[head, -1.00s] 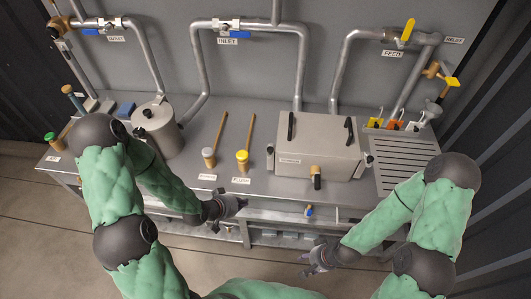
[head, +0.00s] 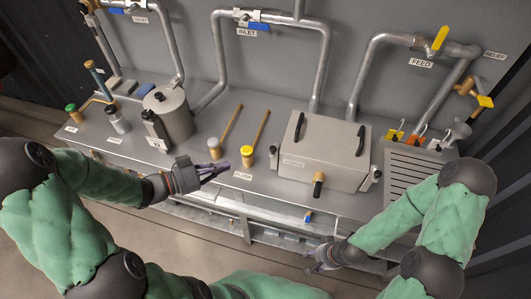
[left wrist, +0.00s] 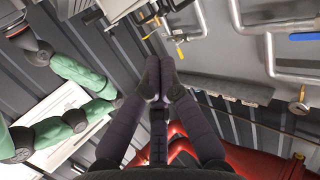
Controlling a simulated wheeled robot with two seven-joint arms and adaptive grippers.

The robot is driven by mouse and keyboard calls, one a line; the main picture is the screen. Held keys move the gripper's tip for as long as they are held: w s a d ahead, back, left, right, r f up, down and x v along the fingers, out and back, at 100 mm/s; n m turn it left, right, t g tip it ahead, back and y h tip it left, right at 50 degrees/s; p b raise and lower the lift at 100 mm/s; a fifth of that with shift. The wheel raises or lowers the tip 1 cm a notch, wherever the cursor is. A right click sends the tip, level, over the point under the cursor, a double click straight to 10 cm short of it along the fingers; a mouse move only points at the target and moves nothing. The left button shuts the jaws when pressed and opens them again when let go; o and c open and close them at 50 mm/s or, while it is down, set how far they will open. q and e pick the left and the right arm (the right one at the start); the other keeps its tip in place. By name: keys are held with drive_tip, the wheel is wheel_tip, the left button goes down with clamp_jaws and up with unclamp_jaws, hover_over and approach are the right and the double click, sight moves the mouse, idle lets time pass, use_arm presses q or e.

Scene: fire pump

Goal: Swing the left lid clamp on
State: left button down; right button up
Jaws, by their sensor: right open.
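The grey box with its lid (head: 322,146) stands on the bench right of centre in the head view, with two black handles on top. The small left lid clamp (head: 273,156) is at the box's left side; its exact position is too small to tell. My left gripper (head: 222,170) is over the bench's front edge, left of the box and apart from the clamp. Its dark fingers also show in the left wrist view (left wrist: 159,76), tips close together with nothing visible between them. My right gripper (head: 315,262) is open and low in front of the bench, below the box.
A lidded grey pot (head: 168,112) stands left on the bench. A slatted drain area (head: 408,178) lies right. Pipes run along the back wall.

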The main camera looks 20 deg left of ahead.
idle(0.4)
use_arm(q)
drive_tip(key=b, duration=0.4)
approach(273, 151)
drive_tip(key=x, duration=0.5)
drive_tip(key=shift+w+d+f, duration=0.1)
drive_tip(key=shift+f, duration=0.05)
drive_tip(key=shift+w+d, duration=0.45)
use_arm(e)
drive_tip(key=shift+f, duration=2)
use_arm(q)
drive_tip(key=shift+d, duration=0.1)
use_arm(e)
drive_tip(key=shift+a+f, duration=0.1)
